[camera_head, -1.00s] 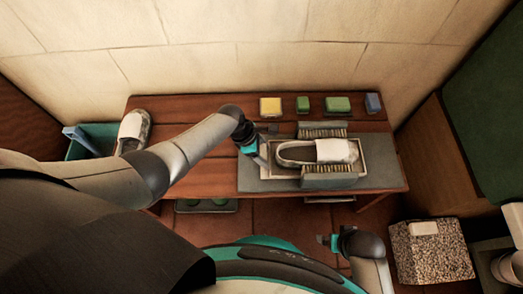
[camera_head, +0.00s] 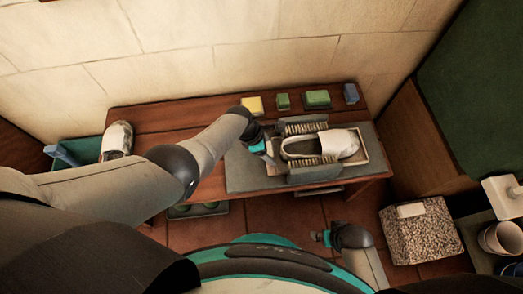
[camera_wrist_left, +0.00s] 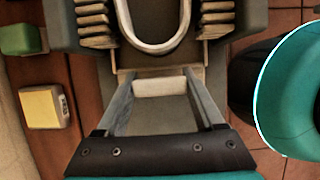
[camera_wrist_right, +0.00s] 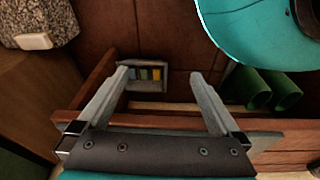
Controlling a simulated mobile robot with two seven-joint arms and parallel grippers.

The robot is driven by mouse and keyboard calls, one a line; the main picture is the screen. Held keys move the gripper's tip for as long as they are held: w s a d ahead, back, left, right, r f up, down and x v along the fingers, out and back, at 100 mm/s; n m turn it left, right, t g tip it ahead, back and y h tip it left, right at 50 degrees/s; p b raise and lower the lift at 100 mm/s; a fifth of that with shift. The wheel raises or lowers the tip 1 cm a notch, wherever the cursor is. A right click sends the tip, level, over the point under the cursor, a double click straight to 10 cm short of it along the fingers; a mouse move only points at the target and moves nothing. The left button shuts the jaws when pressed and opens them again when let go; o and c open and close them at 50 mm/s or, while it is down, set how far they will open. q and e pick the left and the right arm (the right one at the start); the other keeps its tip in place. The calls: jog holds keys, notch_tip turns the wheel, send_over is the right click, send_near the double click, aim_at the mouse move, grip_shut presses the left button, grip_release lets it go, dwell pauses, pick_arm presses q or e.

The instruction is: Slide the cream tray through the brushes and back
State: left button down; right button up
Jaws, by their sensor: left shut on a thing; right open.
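The cream tray (camera_head: 364,151) lies on a grey board (camera_head: 242,172) on the wooden bench, with a white shoe (camera_head: 338,145) in it. It passes between the back brush (camera_head: 304,127) and the front brush (camera_head: 314,171); its right end sticks out past them. My left gripper (camera_head: 270,155) is at the tray's left end. In the left wrist view its fingers (camera_wrist_left: 162,98) are shut on the tray's pale handle (camera_wrist_left: 160,86), close to the brushes. My right gripper (camera_head: 320,237) is open and empty, low in front of the bench; it also shows in the right wrist view (camera_wrist_right: 160,76).
A yellow block (camera_head: 253,105), two green blocks (camera_head: 316,98) and a blue block (camera_head: 351,93) line the bench's back edge. Another shoe (camera_head: 117,139) is at the left by a green bin (camera_head: 85,149). A speckled box (camera_head: 421,231) stands at the right on the floor.

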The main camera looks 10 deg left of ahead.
aim_at(282, 148)
pick_arm(q)
jog(key=shift+w+d+b, duration=0.25)
jog(key=shift+d+b, duration=0.05)
jog(key=shift+d, duration=0.7)
jog(key=shift+w+d+b, duration=0.2)
jog(key=shift+d+b, duration=0.05)
jog(key=shift+d, duration=0.75)
pick_arm(e)
jog(key=shift+w+a+r, duration=0.25)
jog(key=shift+r, duration=0.4)
jog(key=shift+w+a+r, duration=0.2)
jog(key=shift+a+r, duration=0.05)
jog(key=shift+r, duration=0.4)
pick_arm(q)
jog(key=shift+d, duration=0.1)
grip_release()
jog(key=shift+w, duration=0.1)
jog(key=shift+a+r, duration=0.1)
jog(key=shift+a, duration=0.1)
